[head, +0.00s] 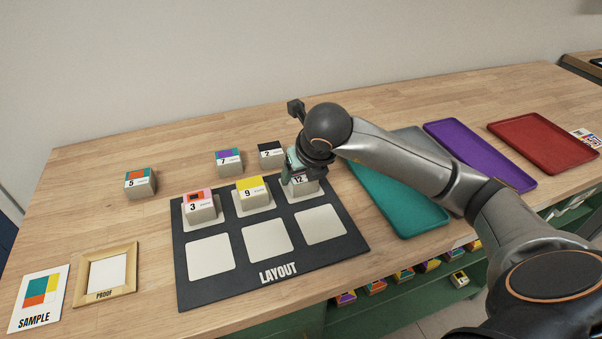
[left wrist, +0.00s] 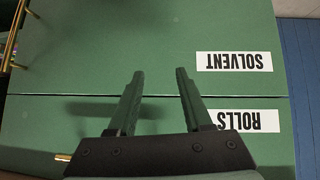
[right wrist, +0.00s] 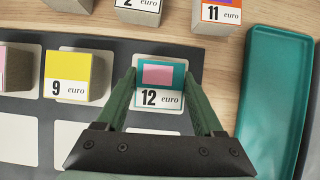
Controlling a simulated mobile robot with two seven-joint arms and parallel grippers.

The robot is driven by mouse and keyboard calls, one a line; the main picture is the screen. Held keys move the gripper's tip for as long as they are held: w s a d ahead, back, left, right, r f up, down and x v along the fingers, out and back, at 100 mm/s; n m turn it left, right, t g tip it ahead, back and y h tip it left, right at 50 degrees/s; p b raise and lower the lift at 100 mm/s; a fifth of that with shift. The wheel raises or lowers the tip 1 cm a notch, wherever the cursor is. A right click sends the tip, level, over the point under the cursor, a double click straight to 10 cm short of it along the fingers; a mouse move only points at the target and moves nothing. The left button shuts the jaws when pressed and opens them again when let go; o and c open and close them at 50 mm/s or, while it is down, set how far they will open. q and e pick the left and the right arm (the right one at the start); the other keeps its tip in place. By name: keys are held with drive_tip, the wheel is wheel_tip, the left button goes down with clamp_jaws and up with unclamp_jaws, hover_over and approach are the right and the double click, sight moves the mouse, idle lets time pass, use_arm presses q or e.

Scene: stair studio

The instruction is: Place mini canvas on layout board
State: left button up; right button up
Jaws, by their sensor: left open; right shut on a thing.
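The black layout board (head: 270,293) lies on the table with two rows of white squares. Mini canvas 12 (right wrist: 160,87), teal with a pink patch, is at the board's back right square, between the fingers of my right gripper (right wrist: 161,78), which is shut on it. In the head view my right gripper (head: 298,163) hides most of canvas 12 (head: 300,184). Canvas 3 (head: 201,207) and yellow canvas 9 (head: 252,192) stand on the other back squares. The front squares are bare. My left gripper (left wrist: 156,85) is open and empty over green drawer fronts marked SOLVENT and ROLLS.
Canvases 5 (head: 140,183), 7 (head: 229,162) and 2 (head: 270,154) stand behind the board; canvas 11 (right wrist: 219,14) shows in the right wrist view. Teal (head: 413,219), purple (head: 488,160) and red (head: 541,143) trays lie right. A PROOF frame (head: 130,260) and SAMPLE card (head: 40,300) lie left.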

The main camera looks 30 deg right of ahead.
use_arm(q)
drive_tip(key=shift+s+f, duration=0.1)
drive_tip(key=shift+f, duration=0.05)
use_arm(e)
drive_tip(key=o, duration=1.3)
drive_tip(key=shift+o, duration=0.2)
use_arm(q)
drive_tip(key=shift+w+r, duration=0.2)
drive_tip(key=shift+r, duration=0.05)
use_arm(e)
drive_tip(key=shift+r, duration=0.1)
drive_tip(key=shift+s+r, duration=0.15)
drive_tip(key=shift+r, duration=0.25)
use_arm(q)
drive_tip(key=shift+s+a+r+p, duration=0.2)
drive_tip(key=shift+s+p, duration=0.15)
drive_tip(key=shift+p, duration=0.35)
use_arm(e)
drive_tip(key=v, duration=1.1)
